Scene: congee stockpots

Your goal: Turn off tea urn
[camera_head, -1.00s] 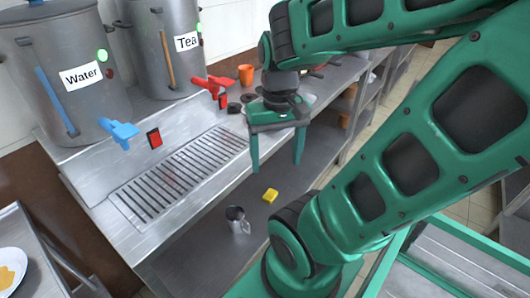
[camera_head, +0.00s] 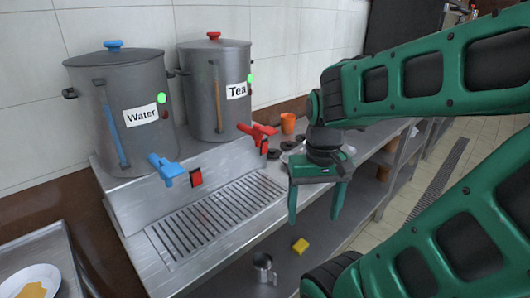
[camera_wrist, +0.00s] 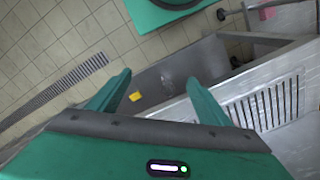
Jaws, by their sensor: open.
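The grey tea urn (camera_head: 201,105) stands at the back of the steel counter, with a red lid knob and a "Tea" label (camera_head: 237,91). A green light (camera_head: 250,78) glows beside the label, with a small dark red spot below it. Its red tap (camera_head: 257,130) points forward. A red-and-black switch (camera_head: 264,147) is on the ledge front just below that tap. My gripper (camera_head: 315,209) is open and empty, fingers down, in front of the counter's edge, right of the switch and apart from it. In the wrist view my gripper (camera_wrist: 158,80) shows spread fingers; the urn is not visible there.
The water urn (camera_head: 123,105) stands left, with a blue tap (camera_head: 166,169) and its own switch (camera_head: 196,178). A drain grate (camera_head: 215,215) lies in front. An orange cup (camera_head: 288,123) is behind my gripper. A metal mug (camera_head: 263,268) and yellow sponge (camera_head: 300,246) are on the lower shelf.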

